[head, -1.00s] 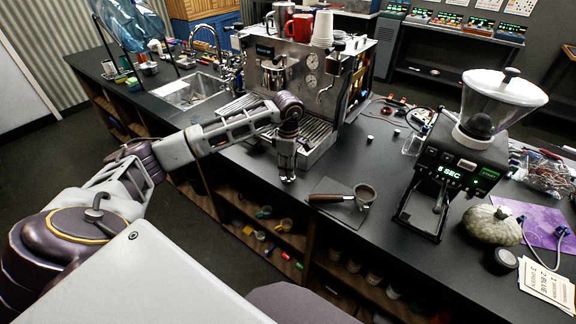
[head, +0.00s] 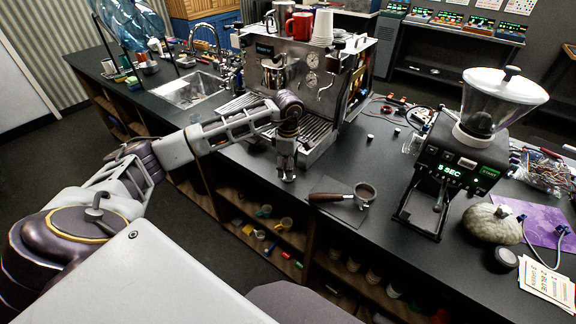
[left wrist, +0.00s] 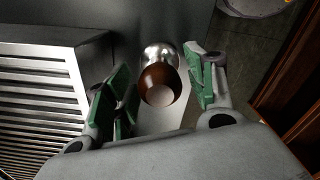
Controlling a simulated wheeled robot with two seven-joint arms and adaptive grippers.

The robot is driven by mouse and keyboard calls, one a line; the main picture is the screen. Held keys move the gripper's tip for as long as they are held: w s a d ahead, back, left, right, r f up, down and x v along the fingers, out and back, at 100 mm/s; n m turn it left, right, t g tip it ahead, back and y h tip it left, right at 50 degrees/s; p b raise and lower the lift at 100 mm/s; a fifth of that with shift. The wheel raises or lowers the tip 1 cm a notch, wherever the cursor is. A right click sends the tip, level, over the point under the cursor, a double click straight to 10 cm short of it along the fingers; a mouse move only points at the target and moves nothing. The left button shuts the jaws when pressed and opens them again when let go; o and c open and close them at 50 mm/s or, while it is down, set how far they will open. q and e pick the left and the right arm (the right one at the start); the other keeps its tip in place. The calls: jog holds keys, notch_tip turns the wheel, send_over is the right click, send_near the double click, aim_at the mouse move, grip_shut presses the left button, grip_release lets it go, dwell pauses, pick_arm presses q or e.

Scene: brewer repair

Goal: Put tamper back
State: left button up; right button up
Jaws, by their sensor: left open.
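The tamper (left wrist: 160,82), with a brown wooden handle and a shiny metal part beyond it, shows between the fingers of my left gripper (left wrist: 158,92) in the left wrist view. The fingers stand apart with a gap on both sides of the handle. In the head view my left gripper (head: 287,177) points down at the counter's front edge, just in front of the espresso machine (head: 305,85). I cannot make out the tamper there. My right gripper is in neither view.
A portafilter (head: 364,195) with a wooden handle lies on a dark mat right of my gripper. The grinder (head: 462,165) stands farther right, with a small dark round object (head: 503,259) near the pumpkin-like thing (head: 490,225). The drip tray (left wrist: 35,95) is close on the left.

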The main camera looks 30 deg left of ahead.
pick_arm(q)
jog(key=shift+r, duration=0.15)
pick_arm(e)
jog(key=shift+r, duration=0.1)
pick_arm(q)
notch_tip(320, 180, up, 12)
jog(key=shift+f+b, duration=0.2)
jog(key=shift+b, duration=0.6)
jog(key=shift+r, duration=0.15)
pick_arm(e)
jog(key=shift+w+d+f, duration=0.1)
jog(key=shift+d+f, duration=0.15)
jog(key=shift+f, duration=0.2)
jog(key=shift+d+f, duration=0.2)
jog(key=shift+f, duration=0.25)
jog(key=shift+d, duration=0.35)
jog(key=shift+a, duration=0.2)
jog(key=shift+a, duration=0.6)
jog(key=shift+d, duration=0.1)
